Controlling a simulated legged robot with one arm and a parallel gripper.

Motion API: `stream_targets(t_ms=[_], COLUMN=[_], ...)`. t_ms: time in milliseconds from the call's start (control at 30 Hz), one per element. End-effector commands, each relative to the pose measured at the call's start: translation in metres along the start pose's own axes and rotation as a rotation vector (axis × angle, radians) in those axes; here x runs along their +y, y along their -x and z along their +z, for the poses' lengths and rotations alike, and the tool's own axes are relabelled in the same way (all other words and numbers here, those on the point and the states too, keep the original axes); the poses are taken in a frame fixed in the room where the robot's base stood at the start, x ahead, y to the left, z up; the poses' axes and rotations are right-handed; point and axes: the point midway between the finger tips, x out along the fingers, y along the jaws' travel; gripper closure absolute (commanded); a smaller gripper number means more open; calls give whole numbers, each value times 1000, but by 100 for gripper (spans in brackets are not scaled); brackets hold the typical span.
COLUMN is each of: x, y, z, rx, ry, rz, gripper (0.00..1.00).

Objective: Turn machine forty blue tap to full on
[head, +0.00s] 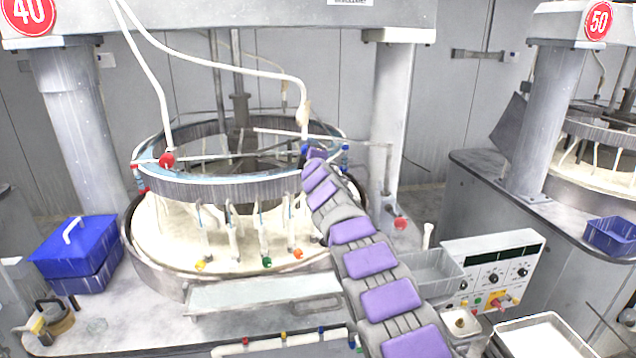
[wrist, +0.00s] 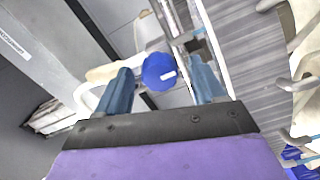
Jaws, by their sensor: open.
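Machine forty bears a red sign (head: 28,12) with "40" at the top left of the head view. The blue tap (wrist: 160,72) is a round blue knob with a white mark, seen in the wrist view beside a metal bar. My gripper (wrist: 160,80) is open, with one blue-grey finger on each side of the knob. I cannot tell whether either finger touches it. In the head view a bit of blue (head: 304,150) shows at the ring's right side, where my arm's end hides most of the tap.
A raised toothed ring (head: 230,188) with hoses and a red tap (head: 167,160) stands over the white platen. A blue box (head: 72,250) is at the left. A control panel (head: 493,270) is at the right. Machine fifty (head: 598,20) stands beyond.

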Motion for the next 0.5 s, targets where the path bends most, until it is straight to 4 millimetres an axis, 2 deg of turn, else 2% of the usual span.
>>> stream_targets(t_ms=[133, 500], x=[-5, -3], y=[12, 44], z=[3, 2], rx=[-3, -4], ry=[4, 4], rz=[1, 0], gripper=[31, 31])
